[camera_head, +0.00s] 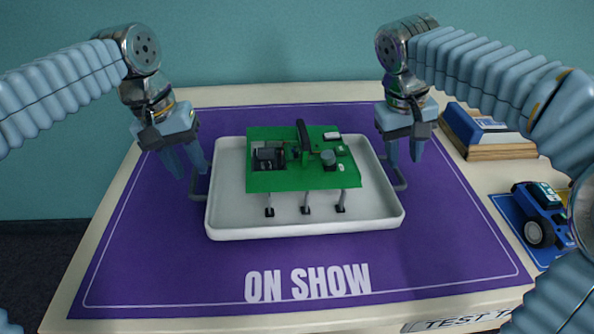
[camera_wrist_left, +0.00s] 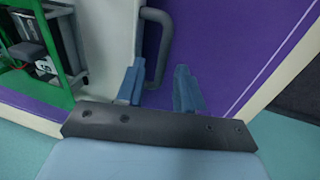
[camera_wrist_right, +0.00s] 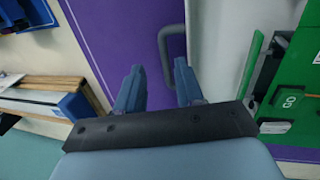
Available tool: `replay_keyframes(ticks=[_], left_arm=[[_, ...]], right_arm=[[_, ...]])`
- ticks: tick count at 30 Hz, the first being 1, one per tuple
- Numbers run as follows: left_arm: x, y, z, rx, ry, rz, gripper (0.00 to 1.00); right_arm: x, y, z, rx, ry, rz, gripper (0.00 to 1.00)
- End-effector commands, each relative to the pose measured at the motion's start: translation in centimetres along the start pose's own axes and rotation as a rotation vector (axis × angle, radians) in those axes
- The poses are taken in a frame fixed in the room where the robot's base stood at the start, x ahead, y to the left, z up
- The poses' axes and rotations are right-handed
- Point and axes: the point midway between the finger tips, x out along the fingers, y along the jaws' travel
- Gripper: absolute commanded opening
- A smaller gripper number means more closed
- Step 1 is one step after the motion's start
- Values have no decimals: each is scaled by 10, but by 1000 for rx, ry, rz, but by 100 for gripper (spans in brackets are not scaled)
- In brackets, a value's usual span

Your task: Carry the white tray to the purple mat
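The white tray (camera_head: 300,230) sits on the purple mat (camera_head: 160,255), which is lettered "ON SHOW". It carries a green board (camera_head: 290,181) with small parts and legs. My left gripper (camera_head: 193,165) is open, its fingers above the tray's grey left handle (camera_head: 197,190); in the left wrist view the handle (camera_wrist_left: 160,45) shows beyond the gap between the fingers. My right gripper (camera_head: 404,158) is open above the grey right handle (camera_head: 397,178), which also shows beyond the fingers in the right wrist view (camera_wrist_right: 165,45). Neither gripper holds anything.
Blue and wooden book-like blocks (camera_head: 490,140) lie right of the mat. A blue toy vehicle (camera_head: 541,215) stands on a blue mat at the right. A strip lettered "TEST T..." (camera_head: 465,322) shows at the lower right. The front of the purple mat is clear.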

Motion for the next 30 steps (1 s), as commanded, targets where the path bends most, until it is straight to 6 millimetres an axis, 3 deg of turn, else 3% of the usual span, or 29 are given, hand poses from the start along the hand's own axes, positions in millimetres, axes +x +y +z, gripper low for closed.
replay_keyframes(ticks=[11, 24, 30], left_arm=[[-8, 0, -1, -1, 3, 0, 38], [-99, 0, -1, 1, 3, 0, 38], [-118, 0, -1, 0, 1, 0, 38]], right_arm=[[0, 0, 0, 1, 0, 1, 38], [0, 0, 0, 1, 0, 1, 38], [-1, 0, 0, 1, 0, 0, 38]])
